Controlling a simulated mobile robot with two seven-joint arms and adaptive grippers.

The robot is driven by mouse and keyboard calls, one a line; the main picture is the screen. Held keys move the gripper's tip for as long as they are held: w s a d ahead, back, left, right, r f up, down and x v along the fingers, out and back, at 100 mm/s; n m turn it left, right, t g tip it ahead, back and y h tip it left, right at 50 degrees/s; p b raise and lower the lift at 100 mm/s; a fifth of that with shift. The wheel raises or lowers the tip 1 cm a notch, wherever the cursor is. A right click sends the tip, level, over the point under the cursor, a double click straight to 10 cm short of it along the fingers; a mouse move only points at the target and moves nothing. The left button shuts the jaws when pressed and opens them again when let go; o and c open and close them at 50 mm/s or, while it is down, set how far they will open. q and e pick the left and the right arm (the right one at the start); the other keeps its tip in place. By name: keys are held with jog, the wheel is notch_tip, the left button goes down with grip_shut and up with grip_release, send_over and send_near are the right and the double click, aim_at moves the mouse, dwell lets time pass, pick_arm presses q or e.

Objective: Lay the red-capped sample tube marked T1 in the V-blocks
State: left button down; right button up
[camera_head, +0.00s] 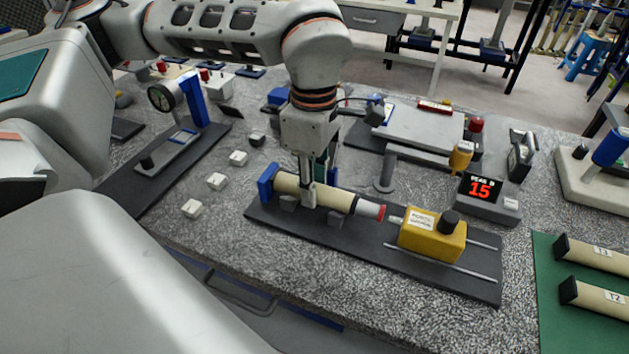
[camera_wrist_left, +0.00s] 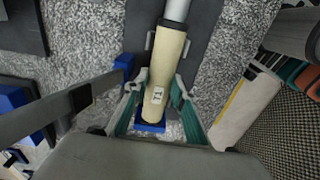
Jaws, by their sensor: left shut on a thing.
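A cream tube (camera_head: 330,198) lies along the V-blocks (camera_head: 288,203) on a dark base plate (camera_head: 275,222), one end by a blue end stop (camera_head: 266,184). At its other end is a grey part with a red ring (camera_head: 381,212). My left gripper (camera_head: 307,195) reaches down and is shut on this tube. In the left wrist view the tube (camera_wrist_left: 168,60) runs between the green-padded fingers (camera_wrist_left: 155,108); its small label is unreadable. Two more cream tubes lie on the green mat (camera_head: 550,325); their labels seem to read T1 (camera_head: 603,252) and T2 (camera_head: 613,297). My right gripper is not in view.
A yellow block (camera_head: 432,236) with a black knob stands on rails beyond the tube's red-ringed end. A display (camera_head: 486,197) reading 15 stands behind it. Several white blocks (camera_head: 217,181) and a dial gauge stand (camera_head: 172,140) are to the left.

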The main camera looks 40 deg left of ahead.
pick_arm(q)
jog(key=shift+f, duration=0.4)
jog(key=c, duration=1.6)
grip_release()
jog(key=shift+r, duration=0.1)
notch_tip(320, 180, up, 12)
jog(key=shift+f, duration=0.1)
